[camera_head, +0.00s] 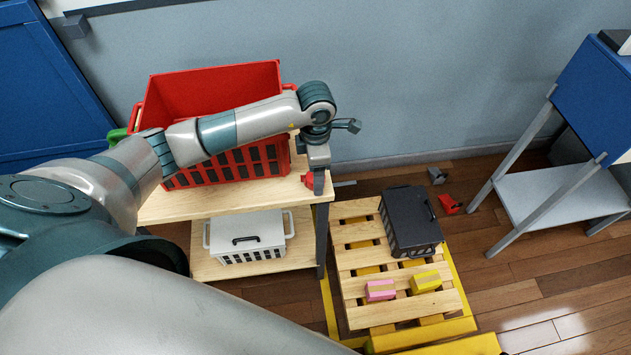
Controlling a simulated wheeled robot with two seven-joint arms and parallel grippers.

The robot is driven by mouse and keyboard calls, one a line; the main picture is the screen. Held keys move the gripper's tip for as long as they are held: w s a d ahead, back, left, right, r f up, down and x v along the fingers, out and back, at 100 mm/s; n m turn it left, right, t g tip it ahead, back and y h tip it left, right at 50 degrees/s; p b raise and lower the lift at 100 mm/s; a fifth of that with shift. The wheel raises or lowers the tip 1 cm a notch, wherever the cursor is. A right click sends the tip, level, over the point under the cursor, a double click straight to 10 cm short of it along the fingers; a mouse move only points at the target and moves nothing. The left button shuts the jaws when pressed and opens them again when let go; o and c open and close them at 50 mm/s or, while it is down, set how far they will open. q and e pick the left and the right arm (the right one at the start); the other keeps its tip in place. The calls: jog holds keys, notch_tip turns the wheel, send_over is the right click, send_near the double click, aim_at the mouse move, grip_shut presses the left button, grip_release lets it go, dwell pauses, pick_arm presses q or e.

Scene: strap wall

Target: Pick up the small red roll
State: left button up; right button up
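A small red piece (308,180) shows at the right edge of the wooden table top, right beside my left gripper (318,183). It is partly hidden, and I cannot tell whether it is the roll. Another small red object (450,204) lies on the floor right of the pallet; its shape is too small to make out as a roll. My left arm reaches across from the left, and its gripper points down at the table's right end. Whether its fingers are open or shut is not clear. My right gripper is not in view.
A red crate (215,92) stands on the wooden table (165,208), with a white bin (247,236) on its lower shelf. A pallet (358,262) holds a black crate (410,222), a pink box (380,290) and a yellow box (426,281). A blue-topped stand (590,95) is at right.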

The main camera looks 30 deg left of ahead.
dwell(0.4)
pick_arm(q)
jog(key=c, duration=1.1)
jog(key=shift+c, duration=0.2)
jog(key=shift+r, duration=0.1)
jog(key=shift+r+p, duration=0.4)
jog(key=shift+r, duration=0.1)
jog(key=r+p, duration=0.2)
jog(key=r, duration=0.1)
jog(key=shift+d+r, duration=0.2)
jog(key=shift+r, duration=0.1)
jog(key=s+d+r+p, duration=0.3)
jog(key=d+r, duration=0.3)
jog(key=d, duration=0.5)
